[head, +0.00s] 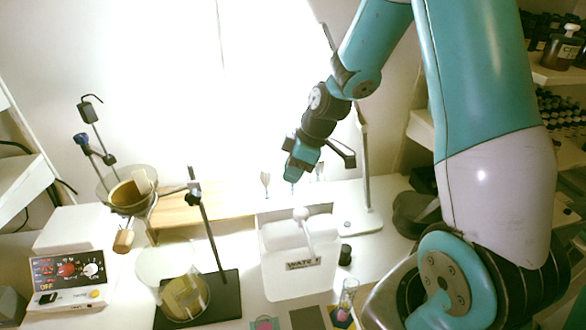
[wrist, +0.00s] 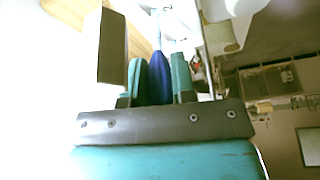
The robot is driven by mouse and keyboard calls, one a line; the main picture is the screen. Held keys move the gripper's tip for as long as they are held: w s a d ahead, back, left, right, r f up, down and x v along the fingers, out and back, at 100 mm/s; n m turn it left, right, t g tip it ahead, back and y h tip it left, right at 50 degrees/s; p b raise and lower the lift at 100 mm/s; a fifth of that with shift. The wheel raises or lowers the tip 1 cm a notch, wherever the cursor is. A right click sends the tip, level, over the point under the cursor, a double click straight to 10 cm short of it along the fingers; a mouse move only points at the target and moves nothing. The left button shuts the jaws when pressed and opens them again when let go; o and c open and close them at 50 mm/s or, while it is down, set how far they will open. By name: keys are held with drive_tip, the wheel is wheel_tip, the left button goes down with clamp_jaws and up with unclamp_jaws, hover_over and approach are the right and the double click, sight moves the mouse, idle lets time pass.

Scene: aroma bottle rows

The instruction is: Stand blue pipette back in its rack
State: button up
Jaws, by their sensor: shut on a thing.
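My gripper (head: 293,177) is over the back of the bench in the head view, pointing down. In the wrist view my gripper (wrist: 158,78) is shut on a dark blue pipette (wrist: 160,72), which sits between the two teal fingers. A paler shaft runs on from it, away from the fingers. In the head view the gripper hides most of the pipette. Two small pale upright things (head: 265,180) (head: 320,168), perhaps other pipettes, stand on either side of the gripper. The rack is washed out by glare, and I cannot tell its slots.
A white container labelled WATE (head: 285,275) stands in front of the gripper. A stand with a tall rod (head: 364,185) is close on the right. A wooden board (head: 185,211) lies to the left, behind another rod stand (head: 208,235). A control box (head: 68,272) is far left.

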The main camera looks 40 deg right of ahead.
drive_tip(key=shift+f, duration=0.1)
drive_tip(key=o, duration=0.7)
drive_tip(key=shift+c, duration=0.2)
drive_tip(key=shift+p+v, duration=1.65)
drive_tip(key=shift+v, duration=0.85)
wheel_tip(320, 180, up, 5)
drive_tip(key=p, duration=0.3)
drive_tip(key=shift+p, duration=0.35)
